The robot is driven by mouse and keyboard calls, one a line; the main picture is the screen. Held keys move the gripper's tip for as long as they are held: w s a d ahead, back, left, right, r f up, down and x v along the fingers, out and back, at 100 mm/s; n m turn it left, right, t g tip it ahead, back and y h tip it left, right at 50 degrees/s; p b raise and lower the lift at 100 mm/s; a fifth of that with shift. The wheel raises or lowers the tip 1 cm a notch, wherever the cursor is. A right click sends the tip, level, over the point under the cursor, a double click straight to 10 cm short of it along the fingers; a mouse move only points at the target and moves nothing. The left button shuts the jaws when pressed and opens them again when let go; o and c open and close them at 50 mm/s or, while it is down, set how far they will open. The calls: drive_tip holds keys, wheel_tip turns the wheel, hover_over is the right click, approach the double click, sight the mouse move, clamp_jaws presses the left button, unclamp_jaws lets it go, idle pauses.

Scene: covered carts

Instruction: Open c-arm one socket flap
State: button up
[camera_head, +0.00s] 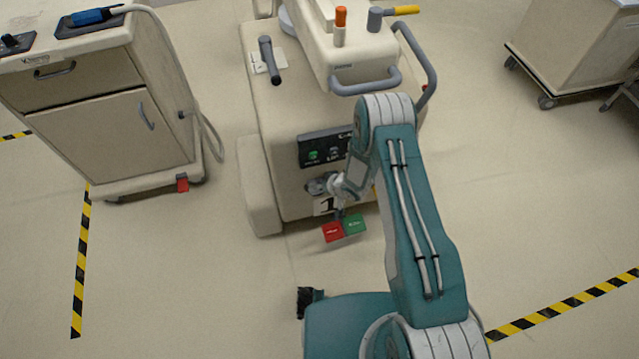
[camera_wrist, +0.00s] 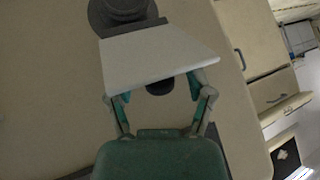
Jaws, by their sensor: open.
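The c-arm cart (camera_head: 290,120) is a cream unit in the middle of the head view. Its front has a black panel (camera_head: 313,151) with a green light. A grey round socket fitting (camera_head: 318,186) sits below the panel, above a "1" label (camera_head: 323,206). My gripper (camera_head: 335,185) is at this fitting and partly hides it. In the wrist view my gripper (camera_wrist: 158,88) is open, its fingers at either side of the lower edge of a pale flat plate (camera_wrist: 155,52). I cannot tell whether this plate is the flap or whether the fingers touch it. A dark round part (camera_wrist: 124,10) is beyond it.
A red pad (camera_head: 332,232) and a green pad (camera_head: 355,224) are below the fitting. A cream cabinet (camera_head: 110,120) stands left and another cart (camera_head: 575,50) stands at the upper right. Striped tape (camera_head: 80,270) marks the floor. The floor between them is clear.

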drive_tip(key=v, duration=1.2)
drive_tip(key=w+d+r+m+t+h, duration=0.1)
drive_tip(key=d+r+h, duration=0.3)
drive_tip(key=r, duration=1)
drive_tip(key=w+d+r+m+t+h, duration=0.1)
drive_tip(key=d+r+h, duration=0.35)
drive_tip(key=r, duration=0.95)
drive_tip(key=s+d+r+m+g, duration=0.1)
drive_tip(key=s+d+r+m, duration=0.15)
drive_tip(key=s+r, duration=0.8)
drive_tip(key=s+r+y, duration=0.1)
drive_tip(key=s+r, duration=0.2)
drive_tip(key=s, duration=0.5)
drive_tip(key=s+a+r+g, duration=0.1)
drive_tip(key=s+r, duration=0.2)
drive_tip(key=s, duration=0.4)
drive_tip(key=shift+s+a+y, duration=0.3)
drive_tip(key=shift+s+y, duration=0.05)
drive_tip(key=shift+s, duration=0.05)
